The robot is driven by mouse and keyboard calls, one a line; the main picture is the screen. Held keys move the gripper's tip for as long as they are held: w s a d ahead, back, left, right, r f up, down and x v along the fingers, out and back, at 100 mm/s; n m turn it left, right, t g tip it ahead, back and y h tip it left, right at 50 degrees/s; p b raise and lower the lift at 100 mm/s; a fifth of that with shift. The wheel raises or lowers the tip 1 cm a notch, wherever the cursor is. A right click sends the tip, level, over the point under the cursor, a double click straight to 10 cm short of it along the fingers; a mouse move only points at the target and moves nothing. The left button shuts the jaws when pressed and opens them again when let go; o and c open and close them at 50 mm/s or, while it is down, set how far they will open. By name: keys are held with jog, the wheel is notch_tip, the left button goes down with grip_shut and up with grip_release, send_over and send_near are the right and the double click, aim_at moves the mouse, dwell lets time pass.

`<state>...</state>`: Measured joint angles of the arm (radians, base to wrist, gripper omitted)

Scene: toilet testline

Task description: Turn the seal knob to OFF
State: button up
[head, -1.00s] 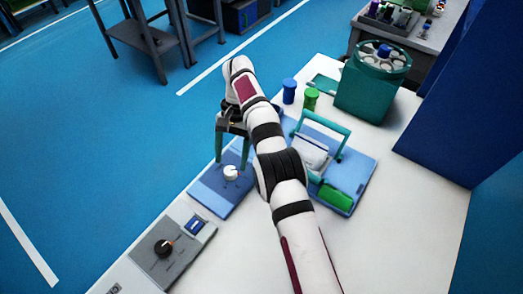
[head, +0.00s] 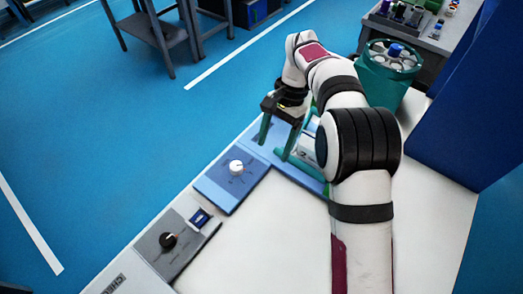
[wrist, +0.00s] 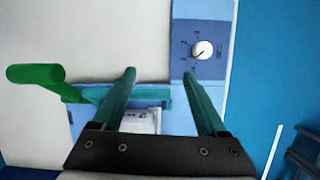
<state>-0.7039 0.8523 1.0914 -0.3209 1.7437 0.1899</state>
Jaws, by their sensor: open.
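A white round knob (head: 236,167) sits on a blue panel (head: 215,191) along the table's left edge. It also shows in the wrist view (wrist: 203,50), with a small red mark towards its lower left; the dial lettering is too small to read. A black knob (head: 168,240) sits on a grey panel nearer the front. I cannot read which knob is labelled seal. My gripper (head: 277,147) is open and empty, beyond the white knob, over the blue device with the teal handle. In the wrist view my gripper (wrist: 160,75) has its fingers apart, and the knob is ahead of the right finger.
The teal handle (wrist: 150,93) of the blue device crosses below my fingers, and a green cylinder (wrist: 35,73) sticks out at left. A teal container (head: 385,75) stands at the back right. A blue wall (head: 470,120) bounds the right.

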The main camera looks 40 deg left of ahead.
notch_tip(320, 180, up, 2)
jog(key=s+a+m+t+y, duration=0.2)
jog(key=s+a+m+y, duration=0.15)
jog(key=m, duration=1.05)
send_near(237, 166)
jog(key=shift+t+y, duration=0.3)
jog(key=shift+y, duration=0.15)
jog(key=x, duration=0.9)
jog(key=shift+s+d+f, duration=0.15)
jog(key=shift+s+d, duration=0.1)
jog(key=shift+d, duration=0.1)
grip_shut()
